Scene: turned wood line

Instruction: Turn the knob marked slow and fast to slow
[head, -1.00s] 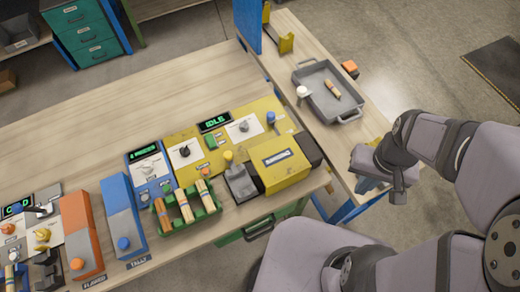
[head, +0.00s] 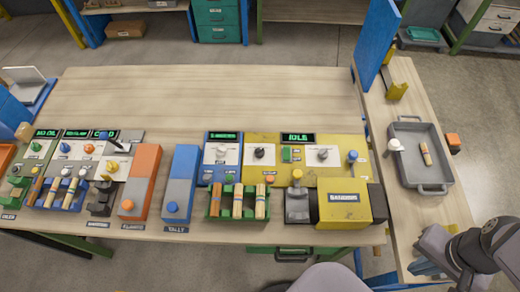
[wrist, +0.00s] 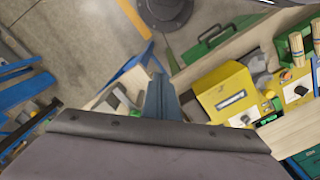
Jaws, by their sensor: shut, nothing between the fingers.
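The plate lettering is too small to read, so I cannot tell which knob is marked slow and fast. My gripper shows in the wrist view (wrist: 160,98), shut and empty, apart from the knobs. In the head view my arm is at the lower right, by the side table, well away from the panels.
A yellow box (head: 343,209) stands in front of the yellow panel. A green rack (head: 237,212) holds several wooden pieces. A grey tray (head: 422,188) with a turned piece lies on the side table. A blue post (head: 376,45) rises between the tables. The main table's back is clear.

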